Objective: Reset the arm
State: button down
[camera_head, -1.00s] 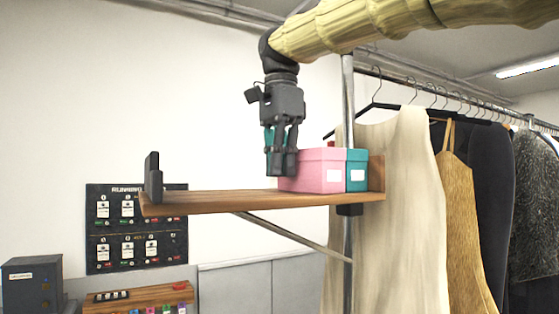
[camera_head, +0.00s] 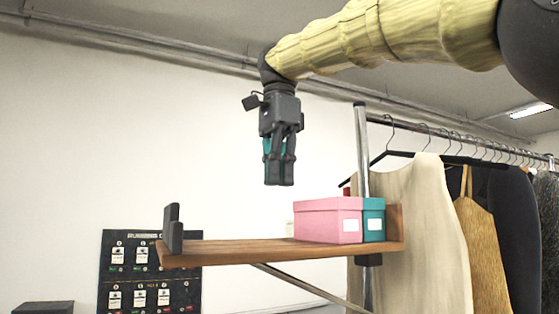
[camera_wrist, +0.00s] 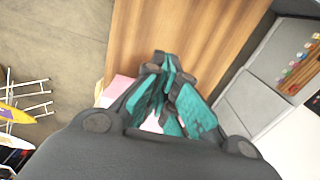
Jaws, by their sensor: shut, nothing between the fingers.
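My gripper (camera_head: 279,184) hangs pointing down in the head view, above the wooden shelf (camera_head: 225,252) and clear of it. Its fingers are together with nothing between them. In the wrist view the shut fingers (camera_wrist: 165,62) show teal inner parts, with the wooden shelf (camera_wrist: 190,30) below. My arm reaches in from the upper right in a yellow sleeve.
A pink box (camera_head: 328,220) and a teal box (camera_head: 373,220) stand side by side at the shelf's right end. A dark bookend (camera_head: 173,230) stands at its left end. Clothes (camera_head: 415,230) hang on a rail at right. A black board (camera_head: 128,270) is on the wall.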

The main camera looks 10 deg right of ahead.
notch_tip(320, 180, up, 3)
jog(key=shift+f, duration=0.15)
